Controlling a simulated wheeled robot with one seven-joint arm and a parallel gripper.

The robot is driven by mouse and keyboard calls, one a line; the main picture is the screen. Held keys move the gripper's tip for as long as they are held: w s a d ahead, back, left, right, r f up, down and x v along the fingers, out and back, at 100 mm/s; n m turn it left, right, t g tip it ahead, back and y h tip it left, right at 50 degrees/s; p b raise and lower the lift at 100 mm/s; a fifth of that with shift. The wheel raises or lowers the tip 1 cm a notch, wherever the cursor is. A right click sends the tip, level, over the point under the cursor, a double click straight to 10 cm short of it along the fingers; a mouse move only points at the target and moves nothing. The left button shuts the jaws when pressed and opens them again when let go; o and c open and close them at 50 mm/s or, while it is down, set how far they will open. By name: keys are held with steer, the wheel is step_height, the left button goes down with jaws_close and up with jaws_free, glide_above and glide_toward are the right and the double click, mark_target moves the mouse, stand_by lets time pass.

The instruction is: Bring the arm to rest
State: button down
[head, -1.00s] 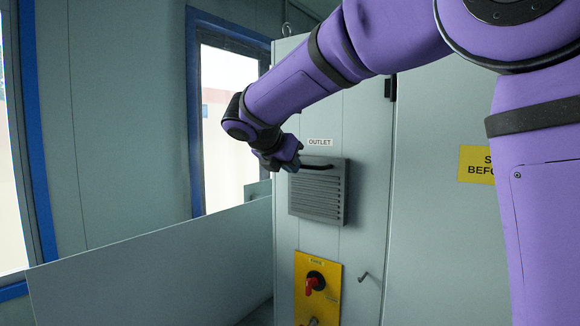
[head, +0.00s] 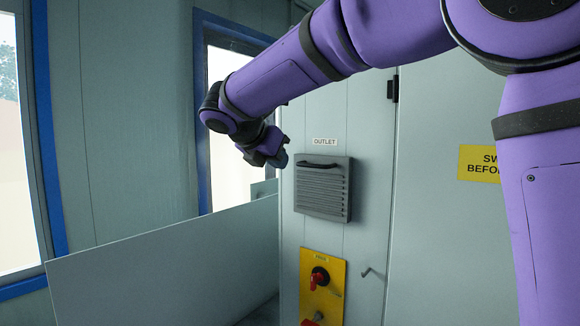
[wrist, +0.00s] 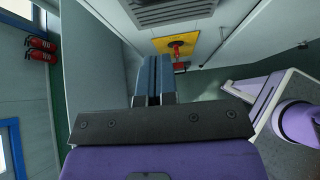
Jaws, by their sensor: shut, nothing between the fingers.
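My purple arm reaches across the top of the head view, and my gripper (head: 277,159) hangs at its end, left of the grey louvred outlet cover (head: 323,188). In the head view the gripper is small and partly turned away. In the wrist view the two fingers of my gripper (wrist: 153,78) lie side by side, shut, with nothing held. The outlet cover, with a dark handle along its top, sits on the grey cabinet front under an OUTLET label (head: 324,141). My gripper is apart from the cover and its handle.
A yellow plate (head: 322,286) with a red rotary switch (head: 319,278) is below the cover, with a small hook (head: 371,272) beside it. A low grey panel (head: 165,262) stands at left. Fire extinguishers (wrist: 40,48) hang at left in the wrist view.

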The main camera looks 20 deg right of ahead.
steer(key=v, duration=0.6)
steer(key=s+d+f+m+g+y, duration=0.1)
steer(key=s+d+f+m+y, duration=0.2)
steer(key=s+d+m, duration=0.35)
steer(key=s+d+f+m+g+y, duration=0.1)
steer(key=s+d+f+m+y, duration=0.1)
steer(key=s+d+f+m, duration=0.4)
steer(key=s+d+f+m+y, duration=0.1)
steer(key=s+f+m, duration=0.1)
steer(key=s+m, duration=0.2)
steer(key=s+d+f+m+y, duration=0.1)
steer(key=s+f+m, duration=0.2)
steer(key=s, duration=0.4)
steer(key=s+d+f+m+t+y, duration=0.1)
steer(key=s+f+m, duration=0.1)
steer(key=s+m, duration=0.3)
steer(key=shift+s+d+f+y, duration=0.25)
steer(key=shift+s+d+y, duration=0.15)
steer(key=shift+s, duration=0.3)
steer(key=shift+m, duration=0.25)
